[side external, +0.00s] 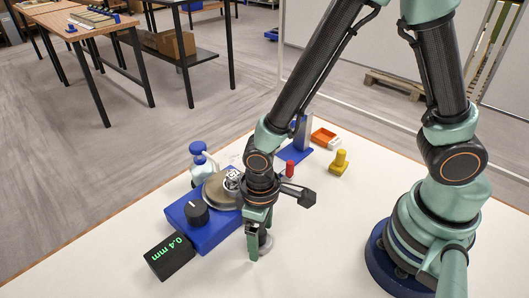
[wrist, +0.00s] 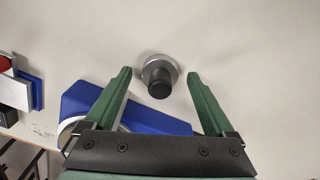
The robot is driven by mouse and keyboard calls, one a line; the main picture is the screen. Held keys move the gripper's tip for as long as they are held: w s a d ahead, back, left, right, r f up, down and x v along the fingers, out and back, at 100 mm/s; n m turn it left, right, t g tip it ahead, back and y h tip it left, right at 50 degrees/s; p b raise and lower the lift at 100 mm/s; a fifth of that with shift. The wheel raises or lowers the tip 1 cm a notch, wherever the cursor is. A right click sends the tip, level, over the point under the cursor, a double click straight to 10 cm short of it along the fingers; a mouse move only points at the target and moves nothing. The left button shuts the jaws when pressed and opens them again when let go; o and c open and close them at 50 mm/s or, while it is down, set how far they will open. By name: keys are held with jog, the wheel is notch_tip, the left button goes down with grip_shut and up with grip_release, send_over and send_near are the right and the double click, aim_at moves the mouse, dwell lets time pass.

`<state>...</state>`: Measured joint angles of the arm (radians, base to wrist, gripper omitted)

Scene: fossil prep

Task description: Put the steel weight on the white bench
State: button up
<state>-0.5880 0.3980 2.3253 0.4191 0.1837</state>
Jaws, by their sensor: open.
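The steel weight (wrist: 150,66) is a round grey metal piece with a black knob, and it stands on the white bench (wrist: 235,40). My gripper (wrist: 159,74) is open, its two green fingers apart with the weight's knob between their tips in the wrist view. In the side view my gripper (side external: 252,250) points down close to the bench (side external: 320,250). The weight (side external: 266,244) shows there just behind and right of the fingers, partly hidden by them. I cannot tell whether a finger touches it.
A blue device (side external: 212,238) with a black knob and a round metal plate stands left of my gripper. Its black display (side external: 170,257) reads 0.4 mm. A bottle (side external: 200,160), a red piece (side external: 289,169), a yellow piece (side external: 340,163) and an orange tray (side external: 324,137) stand behind.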

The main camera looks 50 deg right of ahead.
aim_at(261, 231)
notch_tip(261, 231, up, 12)
jog(key=f, duration=0.1)
jog(key=w+d+r+m+t, duration=0.1)
jog(key=d+r+m+t, duration=0.1)
jog(key=d+r, duration=0.4)
jog(key=w+d+r+m+t, duration=0.2)
jog(key=d+r, duration=0.4)
jog(key=d, duration=0.5)
jog(key=shift+r+m+t, duration=0.3)
jog(key=shift+r+t, duration=0.1)
jog(key=shift+t, duration=0.4)
